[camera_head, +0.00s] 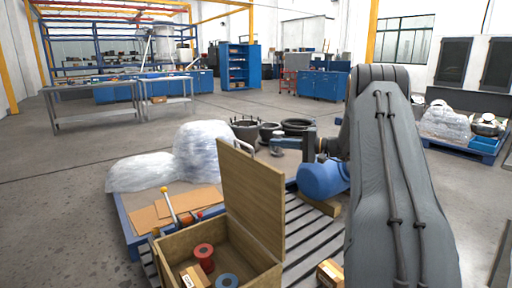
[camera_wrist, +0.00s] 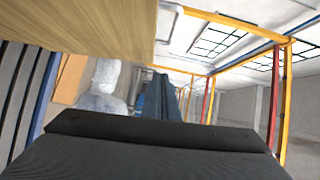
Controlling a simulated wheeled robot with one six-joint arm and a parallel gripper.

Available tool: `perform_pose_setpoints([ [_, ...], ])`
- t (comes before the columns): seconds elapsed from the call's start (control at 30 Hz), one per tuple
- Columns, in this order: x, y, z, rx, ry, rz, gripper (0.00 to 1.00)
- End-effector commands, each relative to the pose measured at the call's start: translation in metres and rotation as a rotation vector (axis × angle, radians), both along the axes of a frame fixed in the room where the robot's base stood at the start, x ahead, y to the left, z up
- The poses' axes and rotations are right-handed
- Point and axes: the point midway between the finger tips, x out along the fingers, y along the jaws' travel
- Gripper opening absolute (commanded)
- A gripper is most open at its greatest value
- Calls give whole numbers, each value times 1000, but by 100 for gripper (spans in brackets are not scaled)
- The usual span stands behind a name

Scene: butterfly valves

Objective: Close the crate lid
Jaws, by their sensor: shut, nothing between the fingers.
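The wooden crate (camera_head: 177,246) stands open at the bottom of the head view. Its lid (camera_head: 250,195) stands roughly upright along the crate's right side, with a pale metal handle (camera_head: 268,150) at its upper edge. In the wrist view a wood-grained panel, which looks like the lid (camera_wrist: 95,28), fills the upper left, close to the camera. My gripper (camera_wrist: 160,128) shows there as a dark, shut block along the bottom, below the panel in the picture. I cannot tell whether they touch.
The crate holds a red spool (camera_head: 204,257), a blue ring (camera_head: 227,281) and a small carton (camera_head: 195,277). A blue valve or motor body (camera_head: 322,181) lies right of the lid. Wrapped bundles (camera_head: 203,150) and cardboard sheets (camera_head: 190,203) sit behind the crate. Open floor lies left.

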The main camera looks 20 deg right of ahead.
Motion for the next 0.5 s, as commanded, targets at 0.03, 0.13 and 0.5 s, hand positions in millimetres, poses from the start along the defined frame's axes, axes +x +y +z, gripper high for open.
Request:
perform_pose_setpoints([
  [0.03, 4, 4, 0, 0, 0, 2, 0],
  [0.13, 13, 15, 0, 0, 0, 4, 0],
  [0.5, 64, 65, -3, 0, 0, 3, 0],
])
